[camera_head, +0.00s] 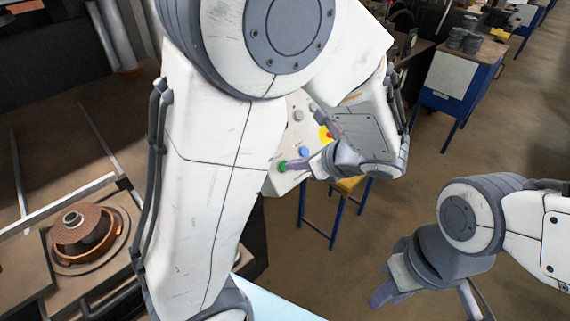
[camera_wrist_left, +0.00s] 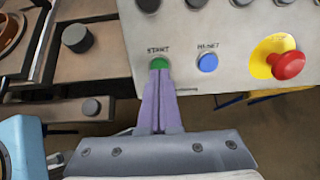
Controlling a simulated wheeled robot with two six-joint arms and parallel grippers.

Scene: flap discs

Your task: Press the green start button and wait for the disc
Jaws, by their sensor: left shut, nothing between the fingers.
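The green start button (camera_head: 282,168) is on the pale control panel (camera_head: 297,138), low on its left side. In the left wrist view the green button (camera_wrist_left: 159,63) sits under the word START. My left gripper (camera_head: 289,165) is shut and empty. Its fingertips (camera_wrist_left: 160,73) overlap the button's lower edge in the left wrist view; whether the button is pressed in I cannot tell. My right gripper (camera_head: 425,299) is open and empty above the floor at the lower right. A round brown disc-like part (camera_head: 85,228) with a metal hub sits on the machine at left.
A blue reset button (camera_wrist_left: 207,62) is just right of the green one. A red emergency knob (camera_wrist_left: 288,65) on a yellow base is further right. Black knobs (camera_wrist_left: 77,38) lie left of the panel. A blue cabinet (camera_head: 455,80) stands behind; open floor lies at right.

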